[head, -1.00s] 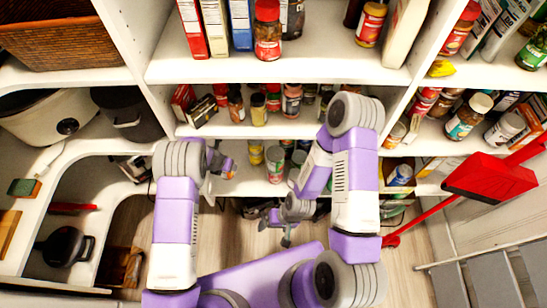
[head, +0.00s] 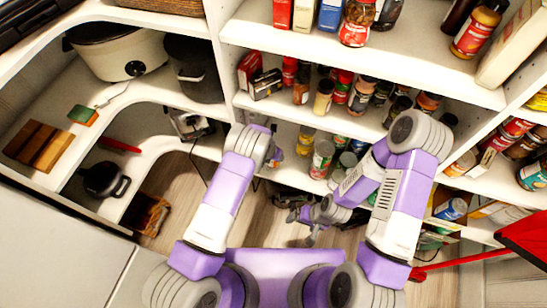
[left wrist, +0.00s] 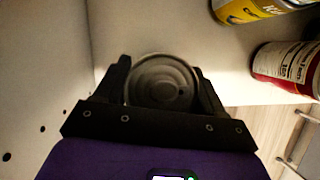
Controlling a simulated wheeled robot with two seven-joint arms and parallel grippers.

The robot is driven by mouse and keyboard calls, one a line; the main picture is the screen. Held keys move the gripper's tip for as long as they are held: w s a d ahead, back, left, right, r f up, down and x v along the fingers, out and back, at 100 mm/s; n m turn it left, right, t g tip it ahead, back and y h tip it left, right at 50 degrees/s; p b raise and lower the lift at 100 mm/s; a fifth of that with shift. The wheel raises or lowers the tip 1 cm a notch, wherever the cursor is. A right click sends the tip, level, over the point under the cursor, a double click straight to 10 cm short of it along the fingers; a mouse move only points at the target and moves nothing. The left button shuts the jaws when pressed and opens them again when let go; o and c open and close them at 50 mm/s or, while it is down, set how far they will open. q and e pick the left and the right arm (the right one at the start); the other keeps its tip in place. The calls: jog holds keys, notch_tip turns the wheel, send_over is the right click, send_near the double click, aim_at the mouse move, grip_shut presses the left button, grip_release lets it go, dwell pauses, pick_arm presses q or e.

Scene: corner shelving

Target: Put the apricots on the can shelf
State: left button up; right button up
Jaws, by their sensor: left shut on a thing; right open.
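My left gripper (left wrist: 161,72) is shut on a can (left wrist: 160,82) with a round grey metal end. The can's label is hidden in the left wrist view, so I cannot read whether it is the apricots. In the head view my left gripper (head: 274,152) is at the lower shelf, left of the standing cans, and what it holds is mostly hidden. The can shelf (head: 286,133) carries a yellow can (head: 306,139) and a green-and-red can (head: 322,159). My right gripper (head: 311,231) is open and empty, low over the floor.
In the left wrist view a yellow can (left wrist: 245,8) and a red-and-white can (left wrist: 289,68) stand to the right. Jars crowd the shelf above. A white cooker (head: 120,52) and a black bin (head: 193,68) are at left. A red dustpan (head: 525,236) is at right.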

pick_arm(q)
jog(key=shift+f, duration=0.75)
jog(key=shift+f, duration=0.1)
jog(key=o, duration=1.3)
